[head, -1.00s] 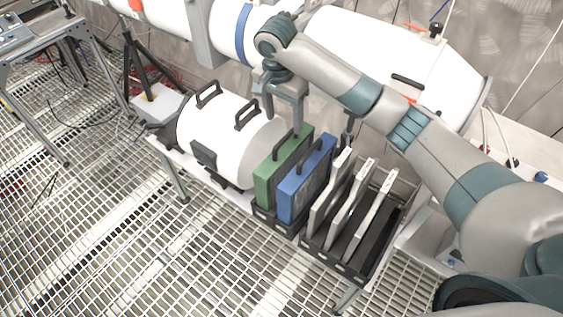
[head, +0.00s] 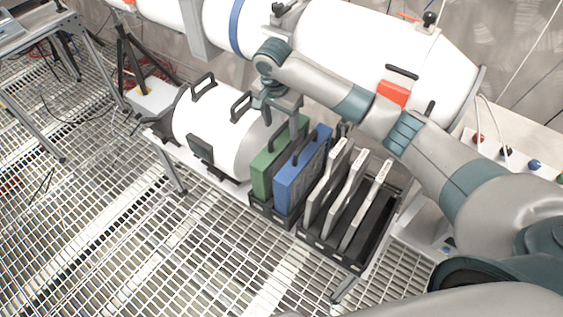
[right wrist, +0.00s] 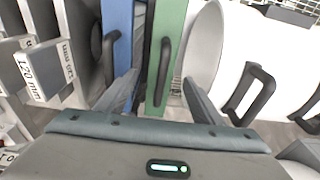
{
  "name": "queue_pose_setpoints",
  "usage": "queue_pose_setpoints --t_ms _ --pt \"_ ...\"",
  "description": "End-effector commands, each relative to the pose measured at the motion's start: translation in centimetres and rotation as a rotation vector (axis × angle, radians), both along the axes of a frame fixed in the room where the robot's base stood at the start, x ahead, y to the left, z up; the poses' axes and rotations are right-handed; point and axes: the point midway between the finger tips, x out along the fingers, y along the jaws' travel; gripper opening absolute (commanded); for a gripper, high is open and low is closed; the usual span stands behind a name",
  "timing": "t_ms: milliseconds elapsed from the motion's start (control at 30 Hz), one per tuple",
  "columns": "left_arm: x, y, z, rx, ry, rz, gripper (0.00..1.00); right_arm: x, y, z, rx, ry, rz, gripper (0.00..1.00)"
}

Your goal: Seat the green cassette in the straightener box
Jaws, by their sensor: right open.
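The green cassette (head: 264,172) stands upright in a black rack (head: 262,208), directly left of the blue cassette (head: 301,172). My right gripper (head: 283,113) is just above the green cassette's top, fingers pointing down. In the right wrist view, my right gripper (right wrist: 162,92) is open, one finger on each side of the green cassette (right wrist: 172,25) and its dark handle (right wrist: 163,72). I cannot tell whether the fingers touch it. I cannot clearly identify the straightener box; the white tunnel (head: 350,45) behind shows an orange-red patch (head: 393,94). My left gripper is not in view.
A white curved cover (head: 207,125) with black handles lies left of the green cassette. Several pale panels (head: 345,205) stand in a black tray (head: 345,258) to the right. The grating floor (head: 130,250) in front is clear.

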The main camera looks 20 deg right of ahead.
Motion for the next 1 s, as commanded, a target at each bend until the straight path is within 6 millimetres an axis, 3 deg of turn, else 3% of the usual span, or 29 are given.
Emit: queue_pose_setpoints --t_ms 300,800,1000 --pt "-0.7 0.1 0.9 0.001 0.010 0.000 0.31 0.3 -0.4 -4.4 -0.002 0.001 0.000 0.61" --pt "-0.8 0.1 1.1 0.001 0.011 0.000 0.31 0.4 -0.4 -5.1 0.000 0.000 0.000 0.61" --pt "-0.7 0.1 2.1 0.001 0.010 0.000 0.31 0.5 -0.4 -6.8 -0.002 0.001 0.000 0.61"
